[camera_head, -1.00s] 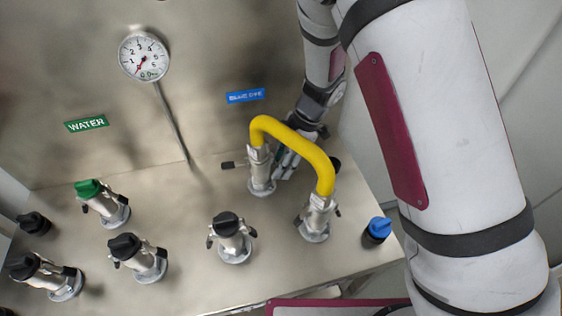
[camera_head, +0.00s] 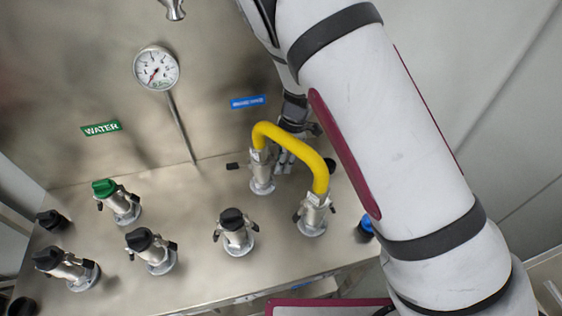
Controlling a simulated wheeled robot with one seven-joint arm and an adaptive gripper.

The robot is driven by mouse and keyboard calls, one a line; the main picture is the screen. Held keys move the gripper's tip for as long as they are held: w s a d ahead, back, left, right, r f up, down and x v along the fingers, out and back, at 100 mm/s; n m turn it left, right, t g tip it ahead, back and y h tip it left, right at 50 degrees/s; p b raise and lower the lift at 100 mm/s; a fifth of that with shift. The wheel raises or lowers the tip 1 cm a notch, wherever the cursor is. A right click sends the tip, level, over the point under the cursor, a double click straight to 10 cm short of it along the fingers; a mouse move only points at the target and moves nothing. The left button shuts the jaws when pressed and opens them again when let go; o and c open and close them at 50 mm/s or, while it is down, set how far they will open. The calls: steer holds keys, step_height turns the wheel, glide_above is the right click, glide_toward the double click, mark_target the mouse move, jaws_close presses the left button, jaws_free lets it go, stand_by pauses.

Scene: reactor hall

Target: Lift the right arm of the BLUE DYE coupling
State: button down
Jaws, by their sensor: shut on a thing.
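The BLUE DYE coupling (camera_head: 262,178) is a silver upright fitting below the blue label (camera_head: 248,102), with one end of a yellow hose (camera_head: 293,147) on top. Its black left arm (camera_head: 233,166) sticks out sideways. Its right arm is hidden by my gripper (camera_head: 285,162), which is at the coupling's right side, behind the hose. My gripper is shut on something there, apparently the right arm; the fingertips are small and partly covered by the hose.
The hose's other end sits on a second coupling (camera_head: 312,215), front right. Black-capped couplings (camera_head: 236,232) and a green-capped one (camera_head: 121,202) stand to the left. A blue cap (camera_head: 366,228) is partly behind my arm. A gauge (camera_head: 156,69) is on the back wall.

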steer(key=shift+d+r+h+p, duration=0.1)
steer(key=shift+h+p, duration=0.2)
steer(key=shift+h, duration=0.1)
steer(key=c, duration=1.5)
jaws_free()
steer(key=r, duration=0.4)
steer(key=d+r, duration=0.1)
steer(key=r, duration=0.7)
steer(key=shift+w+d, duration=0.2)
steer(key=shift+d, duration=0.05)
steer(key=shift+f, duration=0.1)
